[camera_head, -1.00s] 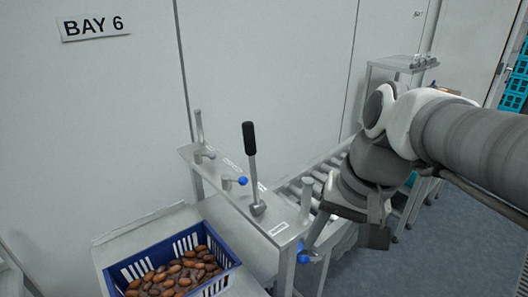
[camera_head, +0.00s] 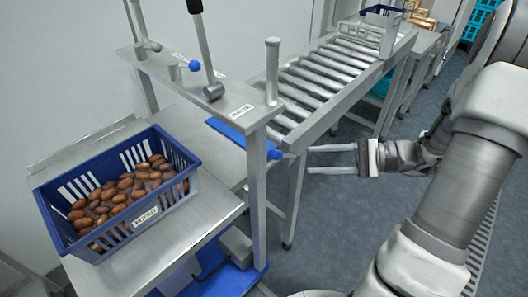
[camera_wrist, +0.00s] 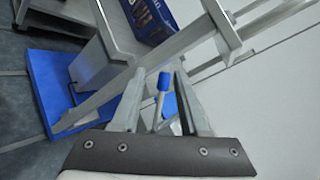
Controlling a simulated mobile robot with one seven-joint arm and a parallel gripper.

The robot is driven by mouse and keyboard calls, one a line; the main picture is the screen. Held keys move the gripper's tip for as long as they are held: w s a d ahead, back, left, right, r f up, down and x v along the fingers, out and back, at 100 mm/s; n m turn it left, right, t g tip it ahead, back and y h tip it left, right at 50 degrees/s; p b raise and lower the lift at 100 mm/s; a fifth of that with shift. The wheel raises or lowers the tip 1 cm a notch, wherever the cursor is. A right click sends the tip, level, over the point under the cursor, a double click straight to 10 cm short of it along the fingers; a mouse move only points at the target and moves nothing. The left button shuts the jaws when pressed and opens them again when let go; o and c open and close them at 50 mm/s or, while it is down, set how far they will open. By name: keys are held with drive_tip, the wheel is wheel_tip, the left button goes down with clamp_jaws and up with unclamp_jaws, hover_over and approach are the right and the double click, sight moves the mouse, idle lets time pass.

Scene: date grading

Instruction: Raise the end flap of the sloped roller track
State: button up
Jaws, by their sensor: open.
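The sloped roller track (camera_head: 335,72) runs from the upper right down to the metal frame at the centre of the head view. A blue panel (camera_head: 226,132) lies at its lower end, partly hidden by the frame's shelf; it looks like the end flap. A blue-tipped lever (camera_head: 275,154) sticks out beside the frame post. My gripper (camera_head: 308,159) is open and empty, just right of the lever tip, its fingers pointing left towards it. In the wrist view, the blue tip (camera_wrist: 164,82) and its grey rod show between my open fingers (camera_wrist: 160,70); contact is not visible.
A blue crate of brown dates (camera_head: 158,212) stands on a metal table left of the track. The frame post (camera_head: 257,195) is close left of my gripper. Open floor lies below my gripper.

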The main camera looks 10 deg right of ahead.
drive_tip(key=w+d+f+m+t+b, duration=0.1)
drive_tip(key=d+f+m+t+b, duration=0.15)
drive_tip(key=d+f+t, duration=0.2)
drive_tip(key=b+x, duration=0.1)
drive_tip(key=x, duration=0.4)
drive_tip(key=b+x, duration=0.1)
drive_tip(key=x, duration=0.5)
drive_tip(key=b+x, duration=0.1)
drive_tip(key=x, duration=0.5)
drive_tip(key=shift+a+f, duration=0.15)
drive_tip(key=shift+f, duration=0.25)
clamp_jaws()
idle(0.4)
